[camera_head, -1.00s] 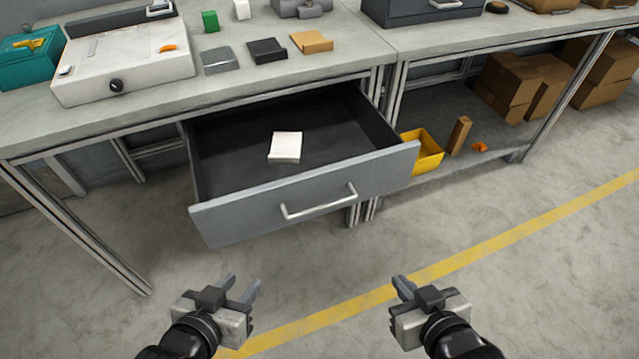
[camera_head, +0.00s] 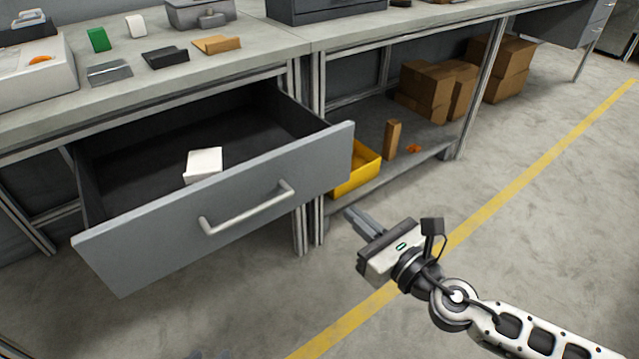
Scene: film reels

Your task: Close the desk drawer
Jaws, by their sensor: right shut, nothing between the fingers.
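The grey desk drawer (camera_head: 150,240) is pulled out from under the workbench, with a long metal handle (camera_head: 247,208) on its front. A small white block (camera_head: 203,164) lies inside it. My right gripper (camera_head: 352,216) is shut and empty, to the right of the drawer front and apart from it. Its fingers point up and left. My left gripper (camera_head: 212,355) shows only as a faint bit at the bottom edge, below the drawer; its jaws cannot be made out.
The benchtop (camera_head: 265,45) carries several small items. A yellow bin (camera_head: 358,172), a brown upright block (camera_head: 392,139) and cardboard boxes (camera_head: 430,92) stand on the lower shelf right of the drawer. A metal bench leg (camera_head: 299,215) stands behind the drawer's right end. The floor in front is clear.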

